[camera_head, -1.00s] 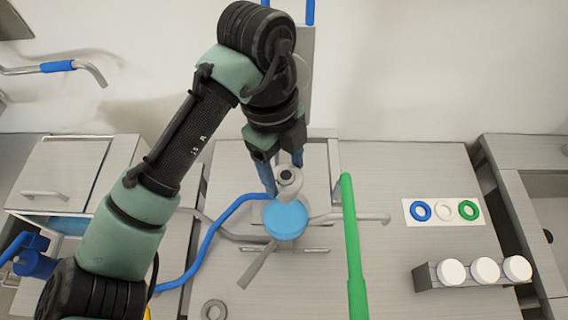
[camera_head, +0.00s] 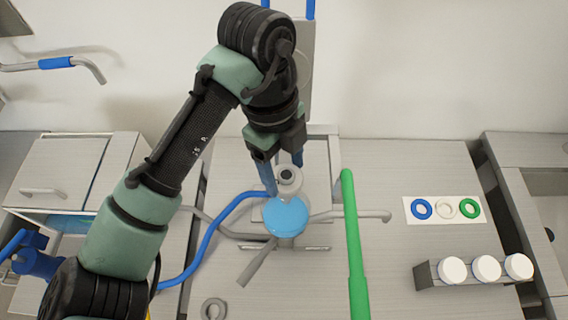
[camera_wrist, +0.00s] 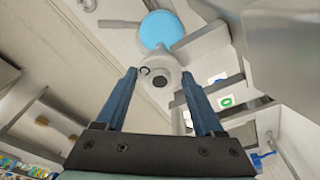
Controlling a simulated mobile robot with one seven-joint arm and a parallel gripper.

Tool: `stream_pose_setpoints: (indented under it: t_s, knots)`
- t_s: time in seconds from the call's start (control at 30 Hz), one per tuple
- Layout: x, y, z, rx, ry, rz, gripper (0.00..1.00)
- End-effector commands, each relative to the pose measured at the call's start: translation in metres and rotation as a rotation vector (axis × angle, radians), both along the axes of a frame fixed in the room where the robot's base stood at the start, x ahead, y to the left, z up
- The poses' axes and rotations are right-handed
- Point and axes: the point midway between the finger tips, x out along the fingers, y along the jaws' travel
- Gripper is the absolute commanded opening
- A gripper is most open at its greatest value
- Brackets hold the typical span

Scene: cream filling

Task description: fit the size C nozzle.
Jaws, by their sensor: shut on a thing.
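A pale grey nozzle (camera_head: 289,182) with a dark round opening is between the blue fingers of my gripper (camera_head: 283,178). In the wrist view the nozzle (camera_wrist: 160,72) shows a dark curved mark like a letter C on its side. My gripper (camera_wrist: 160,78) is shut on it. The round light blue part (camera_head: 286,215) of the filling machine is just in front of the nozzle in the head view. It also shows beyond the nozzle in the wrist view (camera_wrist: 160,30). I cannot tell whether the nozzle touches the machine.
A green bar (camera_head: 354,245) stands right of the blue part, and a bent blue tube (camera_head: 222,225) runs left. A grey open ring (camera_head: 213,309) lies at the front. Blue, white and green rings lie on a white plate (camera_head: 408,217). A rack (camera_head: 432,280) holds three white round pieces.

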Motion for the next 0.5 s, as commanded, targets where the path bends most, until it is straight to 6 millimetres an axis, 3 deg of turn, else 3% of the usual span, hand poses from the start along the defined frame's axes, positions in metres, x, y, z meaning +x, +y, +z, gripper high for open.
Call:
stream_pose_setpoints:
  t_s: [0.17, 0.2, 0.33, 0.5]
  knots:
    - [0.0000, 0.0000, -0.0023, -0.001, -0.001, 0.000, 0.00]
    - [0.0001, 0.0001, -0.0018, -0.001, -0.001, 0.000, 0.77]
    - [0.0001, 0.0001, -0.0018, 0.000, 0.000, 0.000, 1.00]
    - [0.0001, 0.0001, -0.0019, 0.000, 0.000, 0.000, 1.00]
